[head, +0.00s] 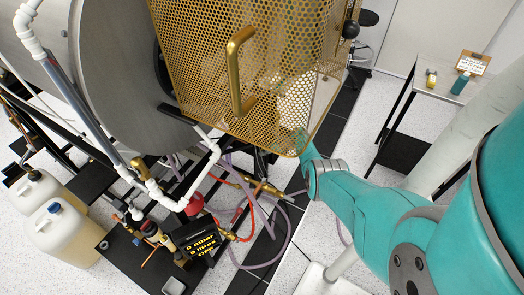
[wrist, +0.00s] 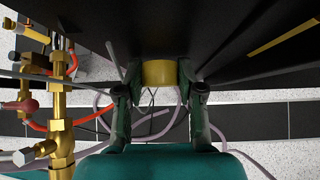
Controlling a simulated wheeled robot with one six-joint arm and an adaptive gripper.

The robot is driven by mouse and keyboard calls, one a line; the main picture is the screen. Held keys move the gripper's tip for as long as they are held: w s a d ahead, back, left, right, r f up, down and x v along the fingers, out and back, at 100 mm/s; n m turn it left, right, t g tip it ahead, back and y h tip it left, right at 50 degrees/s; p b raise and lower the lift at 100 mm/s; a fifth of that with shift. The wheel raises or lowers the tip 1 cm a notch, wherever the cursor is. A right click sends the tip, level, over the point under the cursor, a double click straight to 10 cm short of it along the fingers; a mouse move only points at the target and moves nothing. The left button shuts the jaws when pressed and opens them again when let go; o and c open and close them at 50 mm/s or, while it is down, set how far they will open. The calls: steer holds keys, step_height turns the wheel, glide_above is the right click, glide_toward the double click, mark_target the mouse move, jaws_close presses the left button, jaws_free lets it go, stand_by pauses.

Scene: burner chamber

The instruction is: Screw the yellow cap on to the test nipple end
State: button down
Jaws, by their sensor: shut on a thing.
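In the wrist view my gripper (wrist: 160,84) is shut on the yellow cap (wrist: 158,73), a short yellow cylinder between its two fingertips. A dark surface lies just above and beyond the cap. I cannot tell whether the cap touches anything there. No test nipple end can be made out at the cap. In the head view my teal arm reaches behind the gold perforated guard (head: 215,60), and the guard largely hides my gripper and the cap.
Brass pipework (wrist: 60,115) with red hoses stands left of my gripper in the wrist view. The head view shows a large grey drum (head: 115,60), a black pressure display (head: 200,240), white pipes, loose hoses and two jugs (head: 55,225). A side table (head: 440,90) stands right.

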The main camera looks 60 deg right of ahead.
stand_by(0.4)
steer(key=shift+c, duration=1.6)
jaws_free()
steer(key=shift+s+d, duration=0.15)
steer(key=shift+s, duration=1.6)
steer(key=shift+a+f+n+t+h, duration=0.15)
steer(key=shift+n+t+h, duration=0.2)
steer(key=shift+n+h, duration=0.8)
steer(key=shift+a+r+n+t+h, duration=0.1)
steer(key=shift+a+n+t+h, duration=0.25)
steer(key=shift+h, duration=1.35)
steer(key=shift+f+n+t+h, duration=0.1)
steer(key=shift+n+t+h, duration=0.2)
steer(key=shift+n+h, duration=0.9)
steer(key=shift+h, duration=0.45)
